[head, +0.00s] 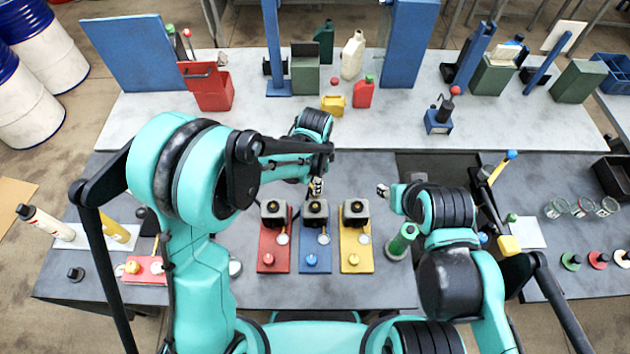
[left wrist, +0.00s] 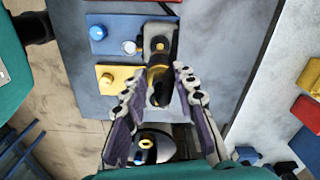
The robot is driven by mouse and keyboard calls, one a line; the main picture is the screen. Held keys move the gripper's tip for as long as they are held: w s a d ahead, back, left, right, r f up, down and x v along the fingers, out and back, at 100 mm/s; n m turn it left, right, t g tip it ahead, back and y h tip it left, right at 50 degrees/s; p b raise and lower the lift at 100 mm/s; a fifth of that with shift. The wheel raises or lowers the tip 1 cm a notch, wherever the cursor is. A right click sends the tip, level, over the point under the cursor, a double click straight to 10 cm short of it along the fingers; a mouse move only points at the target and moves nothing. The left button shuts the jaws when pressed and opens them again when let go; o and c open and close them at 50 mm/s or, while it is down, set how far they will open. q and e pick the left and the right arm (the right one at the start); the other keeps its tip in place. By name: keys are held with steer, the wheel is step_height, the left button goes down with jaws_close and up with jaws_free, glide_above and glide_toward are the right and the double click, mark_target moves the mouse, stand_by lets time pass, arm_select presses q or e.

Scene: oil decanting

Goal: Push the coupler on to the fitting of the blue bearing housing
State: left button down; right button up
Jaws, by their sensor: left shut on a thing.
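The blue bearing housing is a dark block (head: 316,207) on a blue base plate (head: 312,262), in the middle of three. In the left wrist view its blue plate (left wrist: 103,38) lies at upper left, with its grey housing (left wrist: 158,32) beside it. My left gripper (head: 318,180) is above this housing. In the left wrist view its fingers (left wrist: 160,78) flank a dark coupler (left wrist: 157,82) with a brass-coloured end, pointing toward the housing. The fitting is largely hidden; I cannot tell whether the coupler touches it. My right gripper (head: 383,190) is to the right; its fingers are too small to read.
The red base (head: 270,240) stands left and the yellow base (head: 357,258) right of the blue one, both close by. A green bottle (head: 402,240) stands farther right. Containers and a red can (head: 362,92) stand on the back bench.

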arm_select(q)
steer(key=shift+a+f, duration=0.1)
steer(key=shift+f, duration=0.35)
step_height(320, 180, down, 4)
steer(key=b, duration=0.2)
steer(key=shift+r+b, duration=0.2)
steer(key=shift+b, duration=0.1)
steer(key=shift+f+b, duration=0.65)
steer(key=shift+b, duration=0.65)
stand_by(0.5)
steer(key=shift+f+b, duration=0.9)
steer(key=shift+f, duration=0.05)
steer(key=c, duration=1.1)
jaws_free()
